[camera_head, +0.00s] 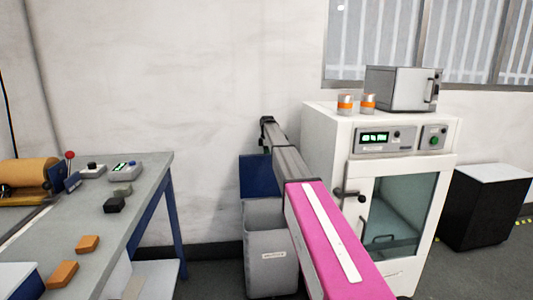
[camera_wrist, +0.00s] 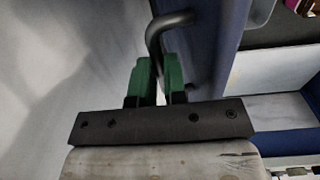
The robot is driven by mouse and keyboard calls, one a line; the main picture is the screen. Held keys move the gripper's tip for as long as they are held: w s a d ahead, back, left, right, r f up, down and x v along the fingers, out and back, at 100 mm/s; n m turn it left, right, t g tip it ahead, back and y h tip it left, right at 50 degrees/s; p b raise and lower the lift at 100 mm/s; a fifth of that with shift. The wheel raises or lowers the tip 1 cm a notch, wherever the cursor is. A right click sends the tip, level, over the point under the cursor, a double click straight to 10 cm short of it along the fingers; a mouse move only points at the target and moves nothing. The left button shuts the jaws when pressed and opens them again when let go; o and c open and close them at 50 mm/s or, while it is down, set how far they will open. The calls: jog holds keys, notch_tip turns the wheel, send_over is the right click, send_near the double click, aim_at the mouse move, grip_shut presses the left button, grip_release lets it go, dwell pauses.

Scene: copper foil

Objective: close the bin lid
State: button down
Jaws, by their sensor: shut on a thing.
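The grey bin (camera_head: 262,262) stands on the floor between the workbench and the white cabinet, partly behind my arm. Its blue lid (camera_head: 257,177) is raised and stands roughly upright at the back of the bin, open. In the wrist view the blue lid (camera_wrist: 212,45) fills a band right of centre, with a dark bent bar handle (camera_wrist: 168,24) beside it. My gripper (camera_wrist: 159,72) has its green fingers closed around the lower part of this handle. In the head view my arm reaches forward over the bin, and its far end is near the lid's top; the fingers are not clear there.
The workbench (camera_head: 135,190) with several small items is on the left. The white cabinet (camera_head: 335,150) with a glass door stands close to the right of my arm. A black box with a white top (camera_head: 485,210) is farther right. The wall is behind the bin.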

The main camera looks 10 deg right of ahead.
jog(key=s+f+t, duration=0.3)
jog(key=s+t, duration=0.1)
jog(key=s, duration=0.8)
jog(key=s+f+t, duration=0.3)
jog(key=s+f, duration=0.4)
jog(key=f, duration=0.4)
jog(key=s+f+t, duration=0.3)
jog(key=s+f, duration=0.5)
jog(key=f, duration=0.3)
jog(key=shift+s+f+t, duration=0.15)
jog(key=shift+t, duration=0.25)
jog(key=shift+f, duration=0.1)
jog(key=c, duration=1.2)
grip_release()
jog(key=shift+o, duration=0.2)
